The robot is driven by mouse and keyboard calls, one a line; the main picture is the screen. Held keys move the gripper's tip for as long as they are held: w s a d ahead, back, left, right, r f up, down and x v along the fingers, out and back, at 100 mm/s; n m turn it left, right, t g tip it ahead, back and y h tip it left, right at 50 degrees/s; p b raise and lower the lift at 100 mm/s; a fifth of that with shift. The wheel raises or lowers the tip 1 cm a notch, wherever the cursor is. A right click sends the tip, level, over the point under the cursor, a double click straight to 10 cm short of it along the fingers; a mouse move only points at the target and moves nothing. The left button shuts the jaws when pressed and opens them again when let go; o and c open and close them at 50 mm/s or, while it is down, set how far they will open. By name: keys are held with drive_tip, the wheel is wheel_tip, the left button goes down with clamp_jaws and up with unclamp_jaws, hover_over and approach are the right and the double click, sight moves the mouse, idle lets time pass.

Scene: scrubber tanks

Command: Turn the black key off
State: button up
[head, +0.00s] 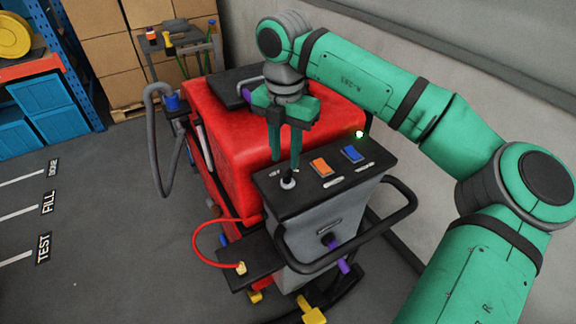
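The scrubber's control panel (330,185) is a black top on a grey box at the rear of the red machine. A small key switch (288,180) with a pale round base and a dark upright part, which looks like the black key, sits at the panel's left. Its exact angle is too small to tell. My gripper (285,166) points down just above and behind the key, with its two green fingers apart and nothing seen between them. I cannot tell whether a fingertip touches the key.
An orange switch (320,167), a blue switch (352,154) and a lit green lamp (359,134) are on the same panel. A black handlebar (350,246) curves around its front. The red tank (255,105) rises behind. Open floor (110,235) lies left.

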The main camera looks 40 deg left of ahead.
sight(288, 171)
drive_tip(key=shift+w+d+f, duration=0.1)
drive_tip(key=shift+f, duration=1.1)
drive_tip(key=shift+w+d+f, duration=0.1)
drive_tip(key=shift+f, duration=1.05)
drive_tip(key=shift+a, duration=0.1)
clamp_jaws()
